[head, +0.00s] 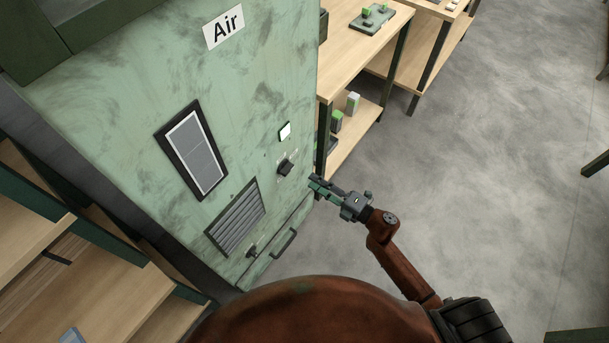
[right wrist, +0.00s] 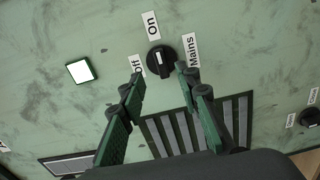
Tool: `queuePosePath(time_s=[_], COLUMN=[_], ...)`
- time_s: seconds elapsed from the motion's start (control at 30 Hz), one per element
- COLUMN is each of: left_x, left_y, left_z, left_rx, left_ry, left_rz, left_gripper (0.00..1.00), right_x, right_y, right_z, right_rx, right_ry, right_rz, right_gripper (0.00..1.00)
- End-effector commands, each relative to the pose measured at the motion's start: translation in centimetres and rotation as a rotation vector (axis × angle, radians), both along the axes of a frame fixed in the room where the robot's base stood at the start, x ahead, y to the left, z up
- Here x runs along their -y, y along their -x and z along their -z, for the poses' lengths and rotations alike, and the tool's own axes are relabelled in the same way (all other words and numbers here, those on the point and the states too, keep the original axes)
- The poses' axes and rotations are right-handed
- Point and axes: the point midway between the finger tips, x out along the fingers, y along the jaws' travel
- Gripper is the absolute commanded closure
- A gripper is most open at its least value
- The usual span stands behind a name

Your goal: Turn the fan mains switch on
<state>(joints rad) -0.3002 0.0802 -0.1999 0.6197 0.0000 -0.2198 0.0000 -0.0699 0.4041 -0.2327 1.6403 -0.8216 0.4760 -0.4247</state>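The mains switch is a black rotary knob (right wrist: 160,61) on the green cabinet's front, with labels "On" (right wrist: 152,25), "Off" (right wrist: 138,66) and "Mains" (right wrist: 191,50) around it. Its white mark looks to point toward "On". In the head view the knob (head: 286,168) sits below a pale, lit-looking square (head: 285,131). My right gripper (head: 313,184) is open and empty, a little right of the knob and seemingly apart from it. In the right wrist view its fingertips (right wrist: 160,76) lie either side of the knob's lower edge. My left gripper is not in view.
The cabinet (head: 110,120) carries an "Air" sign (head: 223,27), a dark-framed panel (head: 192,150), a vent grille (head: 235,218), and a handle (head: 283,243). A second small knob (right wrist: 308,117) shows at right. Wooden shelves (head: 345,60) stand behind; the floor at right is clear.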

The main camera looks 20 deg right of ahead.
Motion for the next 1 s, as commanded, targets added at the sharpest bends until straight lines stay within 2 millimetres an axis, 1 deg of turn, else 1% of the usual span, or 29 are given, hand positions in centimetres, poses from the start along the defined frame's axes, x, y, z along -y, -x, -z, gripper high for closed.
queuePosePath(time_s=[0.03, 0.1, 0.23, 0.83, 0.87, 0.93, 0.97, 1.0], left_x=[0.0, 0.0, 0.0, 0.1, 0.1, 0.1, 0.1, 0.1], left_y=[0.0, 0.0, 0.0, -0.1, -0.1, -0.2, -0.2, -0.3], left_z=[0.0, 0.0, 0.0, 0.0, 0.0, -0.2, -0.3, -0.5], left_rx=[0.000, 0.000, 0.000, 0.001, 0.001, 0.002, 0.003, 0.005], left_ry=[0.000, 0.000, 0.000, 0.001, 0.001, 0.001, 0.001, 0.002], left_rz=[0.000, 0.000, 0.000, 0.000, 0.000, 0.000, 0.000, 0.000], left_gripper=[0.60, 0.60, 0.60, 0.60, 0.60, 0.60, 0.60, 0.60], right_x=[0.5, 1.0, 1.5, 1.6, 1.8, 2.6, 3.1, 4.1], right_y=[0.6, 1.2, 1.8, 1.9, 1.9, 1.7, 1.7, 1.6], right_z=[0.0, 0.0, 0.0, 0.1, 0.4, 1.6, 2.5, 4.0], right_rx=[-0.001, 0.000, -0.001, -0.005, -0.011, -0.049, -0.075, -0.119], right_ry=[0.001, 0.000, -0.001, -0.003, -0.006, -0.026, -0.039, -0.062], right_rz=[0.001, 0.001, 0.001, 0.004, 0.009, 0.037, 0.057, 0.091], right_gripper=[0.70, 0.70, 0.70, 0.70, 0.70, 0.70, 0.70, 0.70])
